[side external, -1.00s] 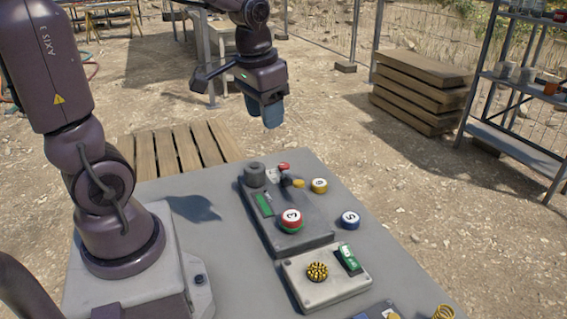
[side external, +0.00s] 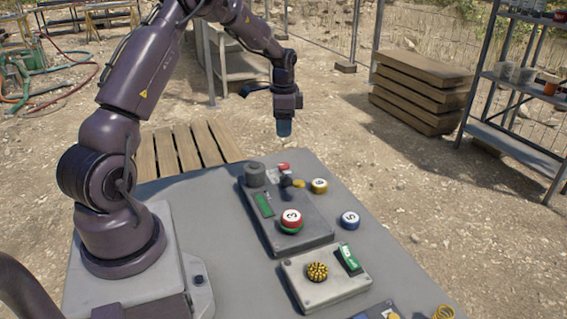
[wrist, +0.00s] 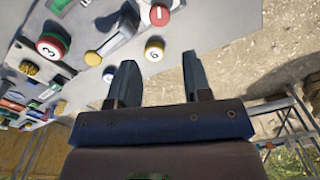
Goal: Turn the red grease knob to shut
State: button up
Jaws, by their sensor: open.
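A small red knob (side external: 284,167) sits at the far end of the grey bench. My gripper (side external: 284,134) hangs above and beyond the far end of the bench, fingers down and apart from everything. In the wrist view my gripper (wrist: 158,62) is open, with nothing between its two fingers. The knob lies past the fingertips.
A red-topped button marked 3 (side external: 291,216) stands on a dark box (side external: 310,235). A blue-rimmed button (side external: 350,220) stands right.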

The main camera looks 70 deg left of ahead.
aim_at(284, 165)
notch_tip(284, 165, down, 12)
jog(key=shift+r, duration=0.1)
dwell(0.4)
jog(key=c, duration=0.7)
jog(key=shift+o, duration=0.2)
